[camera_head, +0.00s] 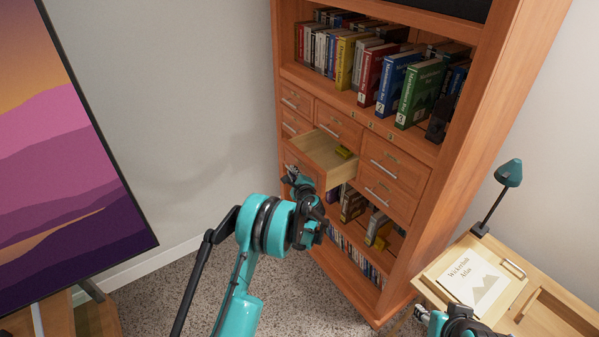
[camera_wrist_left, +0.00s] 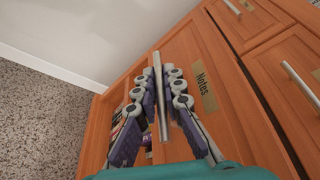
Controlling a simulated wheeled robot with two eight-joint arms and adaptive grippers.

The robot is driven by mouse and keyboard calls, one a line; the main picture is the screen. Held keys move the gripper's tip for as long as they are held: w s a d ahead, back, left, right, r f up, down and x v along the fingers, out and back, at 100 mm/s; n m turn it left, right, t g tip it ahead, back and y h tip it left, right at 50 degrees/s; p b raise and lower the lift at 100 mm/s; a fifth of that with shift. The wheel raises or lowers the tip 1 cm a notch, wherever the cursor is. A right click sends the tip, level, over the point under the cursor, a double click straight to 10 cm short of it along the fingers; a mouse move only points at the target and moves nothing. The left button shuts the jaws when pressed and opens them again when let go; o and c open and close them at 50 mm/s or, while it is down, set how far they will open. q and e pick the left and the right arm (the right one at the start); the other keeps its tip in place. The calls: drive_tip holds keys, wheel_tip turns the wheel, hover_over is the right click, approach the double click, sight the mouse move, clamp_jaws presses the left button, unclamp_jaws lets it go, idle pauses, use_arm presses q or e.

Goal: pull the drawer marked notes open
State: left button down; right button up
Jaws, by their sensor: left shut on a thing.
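The left gripper (camera_wrist_left: 160,98) is shut on a metal bar handle (camera_wrist_left: 158,72), with its fingers on either side of the bar. Beside the handle, the wooden drawer front carries a brass label (camera_wrist_left: 203,88) reading Notes. The left gripper (camera_head: 293,177) is at the front of this drawer. The arm and fingers hide the handle there, and its label cannot be read. The right gripper (camera_head: 462,318) is partly in view at the bottom right edge; its fingers are unclear.
The other drawers (camera_head: 393,163) around it look closed. Books fill the shelf above (camera_head: 375,75) and the shelves below. A small desk (camera_head: 540,298) with an atlas (camera_head: 473,280) and a teal lamp (camera_head: 509,173) stands at the right. Carpet (camera_head: 335,312) is clear before the cabinet.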

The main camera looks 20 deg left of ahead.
use_arm(q)
drive_tip(key=shift+s+a, duration=0.65)
drive_tip(key=shift+s, duration=0.25)
drive_tip(key=shift+s+a, duration=0.65)
drive_tip(key=shift+s, duration=0.25)
drive_tip(key=c, duration=1.9)
unclamp_jaws()
drive_tip(key=v, duration=1.2)
